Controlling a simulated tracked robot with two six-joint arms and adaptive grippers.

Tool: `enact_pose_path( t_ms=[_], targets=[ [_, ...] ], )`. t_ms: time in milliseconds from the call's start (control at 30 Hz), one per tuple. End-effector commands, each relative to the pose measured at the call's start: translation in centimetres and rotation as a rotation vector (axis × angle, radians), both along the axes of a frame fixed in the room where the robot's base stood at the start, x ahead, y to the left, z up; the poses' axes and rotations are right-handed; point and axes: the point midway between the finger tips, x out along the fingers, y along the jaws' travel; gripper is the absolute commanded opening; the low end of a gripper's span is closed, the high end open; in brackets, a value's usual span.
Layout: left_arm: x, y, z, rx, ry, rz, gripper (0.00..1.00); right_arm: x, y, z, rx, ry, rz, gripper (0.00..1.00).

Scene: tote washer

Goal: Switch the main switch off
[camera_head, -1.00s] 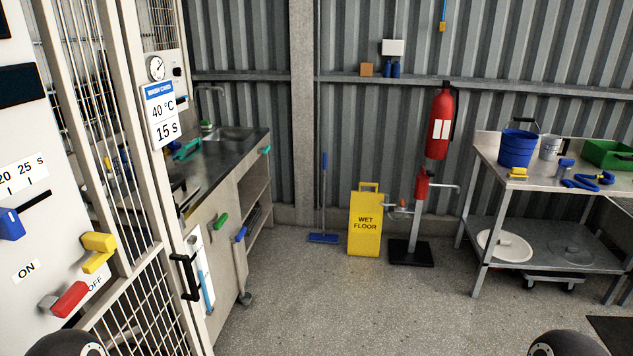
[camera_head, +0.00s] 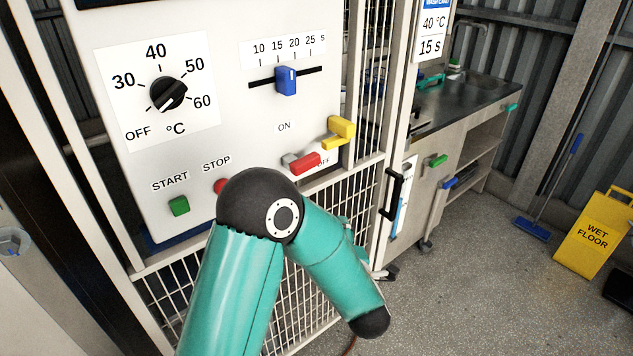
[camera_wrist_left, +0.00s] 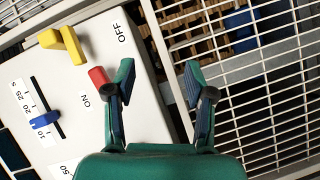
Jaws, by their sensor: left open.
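The main switch is a red handle (camera_head: 305,163) on a grey mount, low on the right of the white control panel (camera_head: 225,115). The ON label is above it; the OFF label is beside it, partly covered. A yellow lever (camera_head: 341,128) sits just above right of it. In the left wrist view the red handle (camera_wrist_left: 100,77) lies just left of my left gripper's (camera_wrist_left: 158,76) left finger, with the yellow lever (camera_wrist_left: 62,45) beyond. That gripper is open, with nothing between its fingers. In the head view my arm hides most of it. My right gripper is not in view.
The panel also has a temperature dial (camera_head: 168,94), a blue slider (camera_head: 286,80), a green START button (camera_head: 178,205) and a red STOP button (camera_head: 221,186), partly behind my arm. Wire mesh (camera_head: 370,215) is below and beside the panel. Clear floor (camera_head: 480,270) lies right.

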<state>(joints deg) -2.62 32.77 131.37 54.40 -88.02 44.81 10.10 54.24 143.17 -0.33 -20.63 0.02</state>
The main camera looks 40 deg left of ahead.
Motion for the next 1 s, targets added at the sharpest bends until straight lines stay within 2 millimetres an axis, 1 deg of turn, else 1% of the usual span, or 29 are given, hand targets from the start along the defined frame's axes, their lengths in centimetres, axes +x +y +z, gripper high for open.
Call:
enact_pose_path(
  t_ms=[33, 100, 200, 300, 433, 567, 767, 1000],
  targets=[
    [-1.0, 0.3, 2.6, 0.002, -0.159, 0.097, 0.54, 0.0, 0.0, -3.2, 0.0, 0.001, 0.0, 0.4],
    [-2.7, 0.3, 6.1, -0.012, -0.299, 0.188, 0.54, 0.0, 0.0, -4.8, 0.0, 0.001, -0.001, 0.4],
    [-3.6, -0.9, 8.9, -0.066, -0.411, 0.197, 0.54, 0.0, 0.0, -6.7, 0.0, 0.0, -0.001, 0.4],
    [-3.9, -2.1, 10.5, -0.092, -0.47, 0.164, 0.54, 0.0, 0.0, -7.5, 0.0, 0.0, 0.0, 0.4],
    [-3.7, -2.6, 11.0, -0.1, -0.482, 0.142, 0.54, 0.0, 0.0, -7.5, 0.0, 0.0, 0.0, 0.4],
    [-3.1, -1.6, 11.2, -0.099, -0.48, 0.145, 0.54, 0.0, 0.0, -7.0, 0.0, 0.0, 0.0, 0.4],
    [-1.4, 1.4, 11.4, -0.096, -0.478, 0.146, 0.54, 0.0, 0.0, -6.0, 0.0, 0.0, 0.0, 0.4],
    [1.4, 5.9, 11.6, -0.096, -0.477, 0.146, 0.54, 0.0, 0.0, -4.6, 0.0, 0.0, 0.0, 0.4]
  ],
)
